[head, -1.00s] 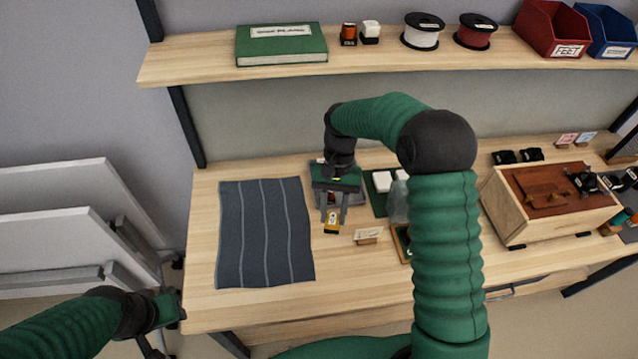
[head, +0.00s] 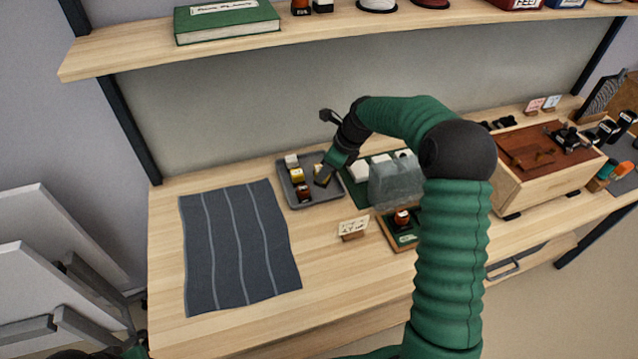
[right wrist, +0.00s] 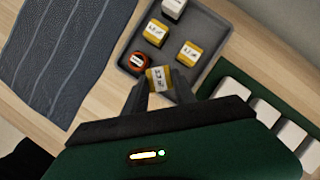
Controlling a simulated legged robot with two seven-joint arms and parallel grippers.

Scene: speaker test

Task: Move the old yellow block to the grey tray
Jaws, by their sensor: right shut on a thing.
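My right gripper (head: 322,180) is over the grey tray (head: 330,201). In the right wrist view, its fingers (right wrist: 157,88) are shut on a yellow block with a white label (right wrist: 158,77). The arm and gripper largely hide that block in the head view. The tray also holds a white block (right wrist: 173,8), two yellow blocks (right wrist: 155,32) (right wrist: 189,54) and an orange-brown block (right wrist: 135,62). I cannot tell whether the held block touches the tray floor. Only a sliver of my left gripper (head: 134,352) shows at the bottom edge; its fingers are hidden.
A striped dark cloth (head: 238,245) lies left of the tray. A small label card (head: 353,227) stands in front. Right of the tray are a green mat with white blocks (head: 358,172) and a translucent grey bin (head: 392,186). A wooden box (head: 545,180) stands further right. A shelf (head: 340,36) hangs above.

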